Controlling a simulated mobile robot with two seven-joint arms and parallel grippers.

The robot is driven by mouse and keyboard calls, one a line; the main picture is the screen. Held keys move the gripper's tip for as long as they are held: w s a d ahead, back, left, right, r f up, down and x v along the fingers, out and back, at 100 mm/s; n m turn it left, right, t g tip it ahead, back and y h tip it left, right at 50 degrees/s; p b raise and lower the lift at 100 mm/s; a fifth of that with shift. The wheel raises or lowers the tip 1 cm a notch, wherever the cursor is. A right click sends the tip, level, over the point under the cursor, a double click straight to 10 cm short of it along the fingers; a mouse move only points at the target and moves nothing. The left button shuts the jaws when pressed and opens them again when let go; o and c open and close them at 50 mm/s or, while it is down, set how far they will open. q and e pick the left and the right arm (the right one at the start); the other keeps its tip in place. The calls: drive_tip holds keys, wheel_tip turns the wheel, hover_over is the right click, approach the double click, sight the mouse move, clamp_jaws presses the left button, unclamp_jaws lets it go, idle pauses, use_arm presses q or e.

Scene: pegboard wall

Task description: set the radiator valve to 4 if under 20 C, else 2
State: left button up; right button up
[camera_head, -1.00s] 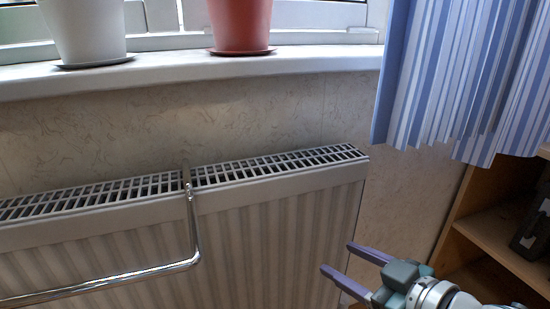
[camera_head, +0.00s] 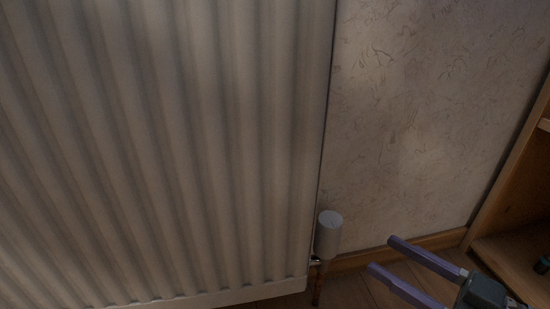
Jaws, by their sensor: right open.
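The radiator (camera_head: 170,140) is a pale ribbed panel filling the left and middle of the head view. The radiator valve (camera_head: 328,236) is a light grey cylindrical knob, upright beside the radiator's lower right corner, on a pipe near the floor. Any numbers on it are too small to read. My right gripper (camera_head: 380,254) is open and empty at the lower right, to the right of the valve and apart from it in the picture. My left gripper is not in view. No thermometer shows.
The patterned wall (camera_head: 430,110) is bare to the right of the radiator. A wooden shelf unit (camera_head: 520,190) stands at the right edge, with a small dark object (camera_head: 542,265) in it. Some wooden floor (camera_head: 365,289) shows below the skirting board.

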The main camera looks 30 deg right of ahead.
sight(339, 236)
drive_tip(key=w+a, duration=0.1)
drive_tip(key=w, duration=0.1)
drive_tip(key=w+a+f+b, duration=0.1)
drive_tip(key=shift+w+a+f, duration=0.1)
drive_tip(key=shift+w+f, duration=0.05)
drive_tip(key=shift+w, duration=0.25)
drive_tip(key=b+x, duration=0.1)
drive_tip(key=x, duration=0.3)
drive_tip(key=shift+w, duration=0.2)
drive_tip(key=shift+w+a, duration=0.1)
drive_tip(key=shift+w, duration=0.45)
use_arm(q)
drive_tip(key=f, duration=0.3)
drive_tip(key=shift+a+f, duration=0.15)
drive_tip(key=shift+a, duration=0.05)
use_arm(e)
drive_tip(key=c, duration=0.4)
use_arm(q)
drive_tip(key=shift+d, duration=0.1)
use_arm(e)
clamp_jaws()
